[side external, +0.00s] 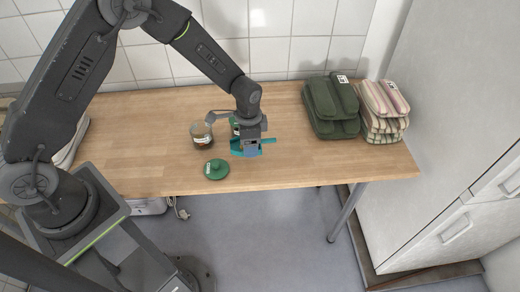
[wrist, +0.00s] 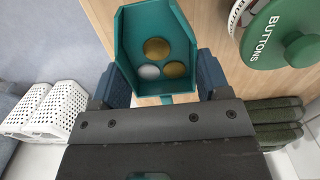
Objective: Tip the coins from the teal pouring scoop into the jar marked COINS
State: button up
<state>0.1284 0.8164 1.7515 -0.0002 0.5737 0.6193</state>
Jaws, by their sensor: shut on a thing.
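My gripper (side external: 249,148) is shut on the teal scoop (wrist: 126,38), above the middle of the table. The teal scoop also shows around the jaws in the side view (side external: 268,141). Two gold coins (wrist: 157,47) and one silver coin (wrist: 148,72) lie inside the scoop. An open glass jar (side external: 202,136) with a white label stands just left of my gripper. Its label is too small to read, and something dark lies in it. A green lid marked BUTTONS (wrist: 284,32) is close by in the wrist view.
A loose green lid (side external: 216,169) lies in front of the jar. A green-topped thing (side external: 235,125) is partly hidden behind my gripper. White baskets (wrist: 55,110) show in the wrist view. The front right tabletop is clear.

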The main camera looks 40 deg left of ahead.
jog(key=s+a+r+m+t+h, duration=0.1)
jog(key=a+r+m+t+h, duration=0.1)
jog(key=a+h, duration=0.2)
jog(key=s+a+r+m+t+h, duration=0.2)
jog(key=a+r+h, duration=0.1)
jog(key=a, duration=0.7)
jog(key=shift+a+h, duration=0.15)
jog(key=shift+h, duration=0.75)
dwell(0.4)
jog(key=shift+r, duration=0.1)
dwell(0.8)
jog(key=shift+r+g+y, duration=0.65)
jog(key=shift+y, duration=0.8)
jog(key=shift+r+g+y, duration=0.7)
jog(key=shift+y, duration=0.8)
jog(key=shift+r+g+y, duration=0.65)
jog(key=shift+y, duration=0.8)
